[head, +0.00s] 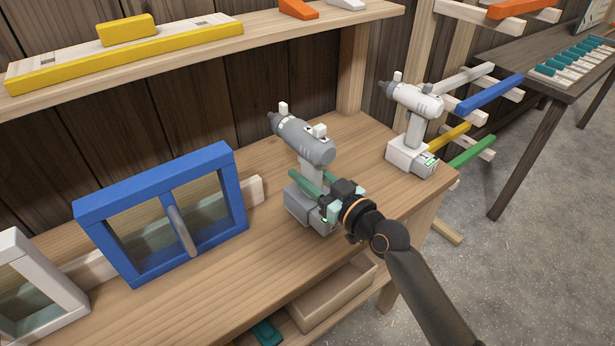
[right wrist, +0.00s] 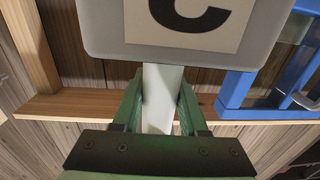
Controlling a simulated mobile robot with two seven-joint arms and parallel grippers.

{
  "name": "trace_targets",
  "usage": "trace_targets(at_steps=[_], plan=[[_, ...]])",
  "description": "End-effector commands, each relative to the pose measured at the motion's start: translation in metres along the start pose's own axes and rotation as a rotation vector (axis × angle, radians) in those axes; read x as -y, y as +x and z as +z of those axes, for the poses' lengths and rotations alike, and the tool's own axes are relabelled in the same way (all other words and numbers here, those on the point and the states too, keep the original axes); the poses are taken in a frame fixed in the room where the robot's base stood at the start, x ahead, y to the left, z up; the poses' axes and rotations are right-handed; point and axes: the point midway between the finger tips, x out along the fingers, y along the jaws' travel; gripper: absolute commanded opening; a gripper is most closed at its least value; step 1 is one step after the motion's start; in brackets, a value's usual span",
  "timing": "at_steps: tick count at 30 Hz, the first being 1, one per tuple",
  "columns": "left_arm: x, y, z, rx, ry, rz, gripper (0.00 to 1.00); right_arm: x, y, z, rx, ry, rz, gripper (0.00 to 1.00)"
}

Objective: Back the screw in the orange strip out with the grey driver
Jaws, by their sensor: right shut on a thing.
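The grey driver (head: 305,141) stands upright on its block base (head: 300,204) on the wooden bench. My right gripper (head: 312,185) has its green fingers on either side of the driver's handle and is shut on it. In the right wrist view the fingers (right wrist: 161,105) clasp the pale handle (right wrist: 157,80), with the base lettered C (right wrist: 190,42) above them in the picture. An orange piece (head: 298,8) lies on the upper shelf and an orange bar (head: 520,8) rests on the rack. No screw can be made out in either. My left gripper is not in view.
A white driver (head: 417,100) stands to the right on the bench (head: 240,275). A yellow strip (head: 130,55) lies on the upper shelf (head: 270,25). An open drawer (head: 325,300) is below.

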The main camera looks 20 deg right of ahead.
Motion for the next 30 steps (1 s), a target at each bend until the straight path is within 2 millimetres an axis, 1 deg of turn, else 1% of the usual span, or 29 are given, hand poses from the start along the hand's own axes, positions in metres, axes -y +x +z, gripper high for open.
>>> trace_targets(at_steps=[1, 2, 5, 8, 13, 18, 24, 26, 30], plan=[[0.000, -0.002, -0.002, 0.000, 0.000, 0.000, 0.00, 0.000, 0.001, -0.015, -0.016, -0.003, 0.001, 0.00], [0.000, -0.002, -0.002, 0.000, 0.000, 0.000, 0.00, 0.000, 0.001, -0.019, -0.017, -0.001, 0.001, 0.00], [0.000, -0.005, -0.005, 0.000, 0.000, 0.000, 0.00, 0.004, -0.010, -0.031, -0.016, 0.000, 0.000, 0.00], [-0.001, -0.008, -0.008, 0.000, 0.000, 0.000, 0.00, 0.008, -0.023, -0.047, -0.016, -0.002, 0.000, 0.00], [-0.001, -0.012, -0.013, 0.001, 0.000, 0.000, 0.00, 0.017, -0.050, -0.080, -0.016, -0.003, 0.001, 0.00], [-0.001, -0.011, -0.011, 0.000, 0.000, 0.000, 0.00, 0.029, -0.084, -0.091, -0.011, -0.003, 0.000, 0.00], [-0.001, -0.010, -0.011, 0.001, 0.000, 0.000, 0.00, 0.039, -0.115, -0.105, -0.010, -0.002, 0.000, 0.00], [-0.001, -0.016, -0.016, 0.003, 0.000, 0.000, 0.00, 0.041, -0.120, -0.111, -0.007, -0.002, 0.001, 0.00], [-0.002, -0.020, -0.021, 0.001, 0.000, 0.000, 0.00, 0.043, -0.128, -0.114, -0.010, -0.001, 0.001, 0.00]])
